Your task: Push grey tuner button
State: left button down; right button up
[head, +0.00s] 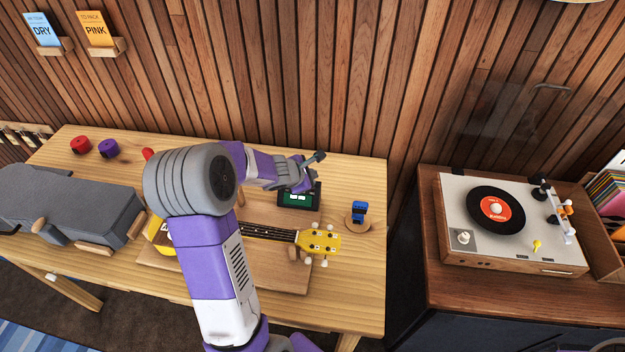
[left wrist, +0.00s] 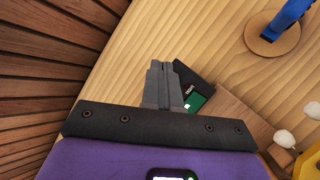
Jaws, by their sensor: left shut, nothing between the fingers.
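The tuner (head: 299,201) is a small black box with a lit green screen, at the back right of the workbench behind the ukulele's neck. In the left wrist view the tuner (left wrist: 184,75) shows partly, just right of the fingers, with white lettering and part of its green screen. I cannot make out its grey button; the fingers cover part of the tuner. My left gripper (head: 304,184) is shut and empty, its tips at or just above the tuner; I cannot tell whether they touch. Its grey fingers (left wrist: 160,84) are together in the wrist view. My right gripper is not in view.
The yellow ukulele headstock (head: 319,242) lies in front of the tuner, on a wooden board. A blue item on a round stand (head: 358,217) is to the right. A grey case (head: 70,205) lies left. The slatted wall (head: 300,80) is close behind.

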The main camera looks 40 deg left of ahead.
pick_arm(q)
notch_tip(320, 180, up, 6)
jog(key=p, duration=0.5)
dwell(0.6)
